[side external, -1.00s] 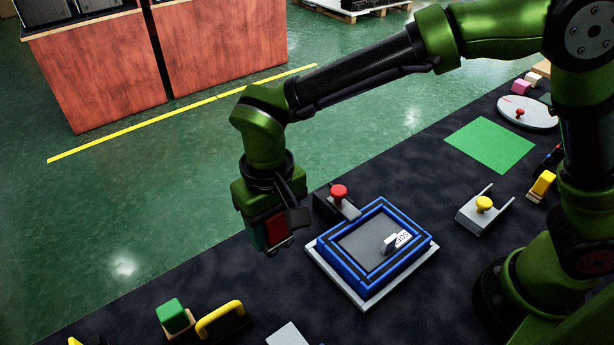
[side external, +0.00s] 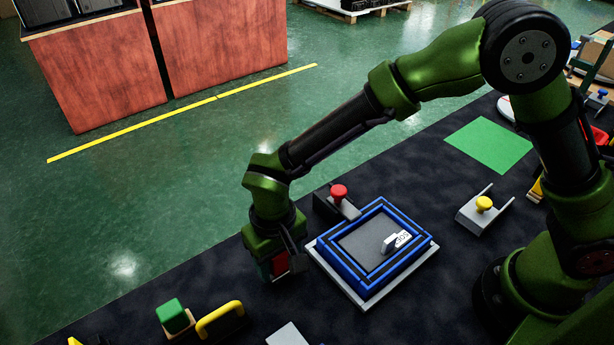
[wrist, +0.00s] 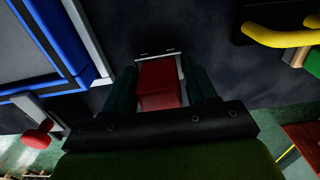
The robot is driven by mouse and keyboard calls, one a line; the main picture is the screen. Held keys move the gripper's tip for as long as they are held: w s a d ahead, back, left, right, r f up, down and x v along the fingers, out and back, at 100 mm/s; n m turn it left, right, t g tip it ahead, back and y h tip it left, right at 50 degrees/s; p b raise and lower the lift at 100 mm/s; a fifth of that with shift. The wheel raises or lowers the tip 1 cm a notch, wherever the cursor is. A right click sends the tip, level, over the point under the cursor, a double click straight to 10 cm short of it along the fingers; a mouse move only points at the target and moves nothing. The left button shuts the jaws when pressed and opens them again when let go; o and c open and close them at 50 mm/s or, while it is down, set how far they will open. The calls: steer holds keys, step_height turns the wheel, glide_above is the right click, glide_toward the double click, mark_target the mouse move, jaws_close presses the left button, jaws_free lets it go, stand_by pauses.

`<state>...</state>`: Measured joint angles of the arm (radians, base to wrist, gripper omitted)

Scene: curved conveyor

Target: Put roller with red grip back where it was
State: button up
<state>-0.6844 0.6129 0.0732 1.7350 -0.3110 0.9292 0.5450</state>
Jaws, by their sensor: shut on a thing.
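My gripper (side external: 276,268) is shut on the red grip (side external: 280,262) of the roller, low over the dark table, left of the blue-framed tray. In the wrist view the red grip (wrist: 159,88) sits between the two dark green fingers of my gripper (wrist: 160,72). A thin light metal edge shows at the far end of the grip. The rest of the roller is hidden or too dark to make out. I cannot tell if the roller touches the table.
The blue-framed tray (side external: 325,257) stands close right, with a white tag piece (side external: 397,241) in it. A red-knobbed part (side external: 339,193) stands behind it. A yellow handle (side external: 219,319) and a green block (side external: 173,315) are at the front left. Dark table around my gripper is bare.

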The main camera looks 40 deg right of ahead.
steer(key=shift+f, duration=0.2)
steer(key=o, duration=1.1)
steer(key=shift+r, duration=0.15)
step_height(320, 180, up, 12)
steer(key=s+d+r+m+t+y, duration=0.1)
steer(key=d+r, duration=0.3)
steer(key=d, duration=0.4)
steer(key=d+r+m+t+y, duration=0.1)
steer(key=d+r+t, duration=0.1)
steer(key=d+r, duration=0.4)
steer(key=shift+s+d+f+m+t, duration=0.1)
steer(key=shift+s+d+m+t, duration=0.45)
steer(key=shift+s+d, duration=1.2)
steer(key=shift+s+d+r+m+t, duration=0.1)
steer(key=shift+s+d+t, duration=0.8)
steer(key=shift+d, duration=1.5)
steer(key=shift+s+d+f+m+t, duration=0.1)
steer(key=shift+s+d+m+t, duration=0.4)
steer(key=shift+s+d, duration=1.25)
